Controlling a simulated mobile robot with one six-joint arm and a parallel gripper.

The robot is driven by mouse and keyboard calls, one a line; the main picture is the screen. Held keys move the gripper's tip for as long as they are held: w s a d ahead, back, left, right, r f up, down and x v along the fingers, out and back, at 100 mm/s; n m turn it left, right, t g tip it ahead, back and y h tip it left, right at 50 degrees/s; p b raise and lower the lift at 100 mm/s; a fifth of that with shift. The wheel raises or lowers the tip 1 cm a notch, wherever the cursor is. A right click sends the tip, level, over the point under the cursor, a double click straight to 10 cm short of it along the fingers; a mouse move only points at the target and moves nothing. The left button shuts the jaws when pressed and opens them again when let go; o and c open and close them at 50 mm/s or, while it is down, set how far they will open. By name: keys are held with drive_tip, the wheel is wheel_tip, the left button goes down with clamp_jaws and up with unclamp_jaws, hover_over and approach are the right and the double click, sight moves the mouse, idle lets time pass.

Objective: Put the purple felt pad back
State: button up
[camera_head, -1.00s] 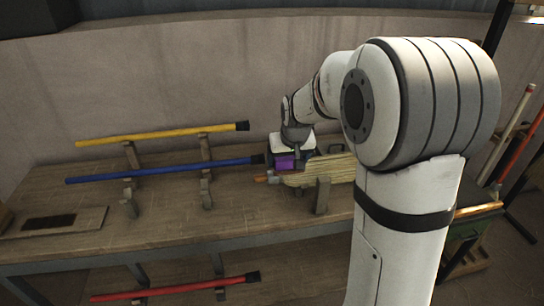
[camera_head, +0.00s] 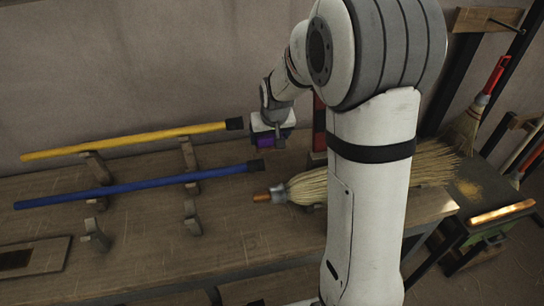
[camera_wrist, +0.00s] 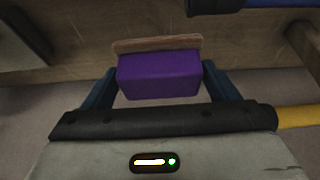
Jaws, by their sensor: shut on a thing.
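The purple felt pad (camera_wrist: 160,74) is a block with a tan backing strip along one long edge. My gripper (camera_wrist: 159,84) is shut on it, with one dark blue finger at each short end. In the head view the purple pad (camera_head: 270,144) shows below my gripper (camera_head: 272,136), above the rear part of the workbench. It is near the dark ends of the yellow and blue handles. I cannot tell from the head view how far above the bench it is.
A yellow handle (camera_head: 130,142) and a blue handle (camera_head: 130,187) lie on wooden rests on the workbench (camera_head: 270,245). A straw broom head (camera_head: 308,187) lies right of the pad, partly behind my arm. A dark red post (camera_head: 319,125) stands behind it. A finished broom (camera_head: 462,130) leans at right.

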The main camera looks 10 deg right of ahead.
sight(271, 146)
wheel_tip(271, 146, down, 4)
drive_tip(key=shift+w+d+f, duration=0.1)
drive_tip(key=shift+w, duration=0.05)
drive_tip(key=shift+d+f, duration=0.15)
drive_tip(key=shift+f, duration=1.9)
drive_tip(key=o, duration=0.8)
